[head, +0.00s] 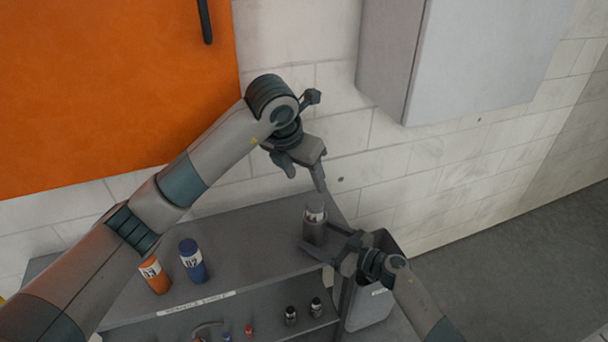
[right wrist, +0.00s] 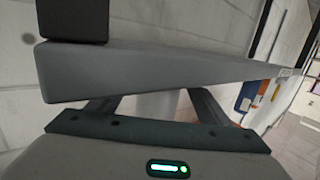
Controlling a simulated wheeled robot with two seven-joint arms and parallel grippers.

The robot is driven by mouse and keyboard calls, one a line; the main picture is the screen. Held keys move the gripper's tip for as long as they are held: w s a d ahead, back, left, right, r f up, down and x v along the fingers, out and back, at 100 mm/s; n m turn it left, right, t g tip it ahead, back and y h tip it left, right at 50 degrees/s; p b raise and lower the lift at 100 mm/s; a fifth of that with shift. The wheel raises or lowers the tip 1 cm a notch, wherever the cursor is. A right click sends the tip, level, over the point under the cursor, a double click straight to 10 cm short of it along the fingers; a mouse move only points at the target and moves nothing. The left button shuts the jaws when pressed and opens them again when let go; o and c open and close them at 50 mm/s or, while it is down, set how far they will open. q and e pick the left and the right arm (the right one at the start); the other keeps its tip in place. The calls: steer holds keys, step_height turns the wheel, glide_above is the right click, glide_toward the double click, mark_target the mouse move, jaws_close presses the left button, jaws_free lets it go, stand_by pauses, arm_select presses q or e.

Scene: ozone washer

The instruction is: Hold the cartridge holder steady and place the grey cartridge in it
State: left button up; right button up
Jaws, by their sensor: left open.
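The grey cartridge (head: 315,226), a grey cylinder with a pale label band, stands upright at the right end of the shelf top (head: 250,240) in the head view. My right gripper (head: 320,240) has its fingers around its lower part; whether they press on it is unclear. In the right wrist view, a pale shape (right wrist: 160,106) shows between the fingers, partly hidden by a grey slab (right wrist: 150,72). My left gripper (head: 303,176) is open and empty, just above the cartridge's top, near the wall. I cannot make out the cartridge holder for certain.
An orange cartridge (head: 154,276) and a blue cartridge (head: 193,261) stand on the left of the shelf top. Small bottles (head: 291,315) stand on the shelf below. A grey bin (head: 370,311) is at the right. A wall cabinet (head: 480,55) hangs above; an orange panel (head: 110,90) is at upper left.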

steer(key=v, duration=1.2)
steer(key=shift+s, duration=0.1)
stand_by(0.5)
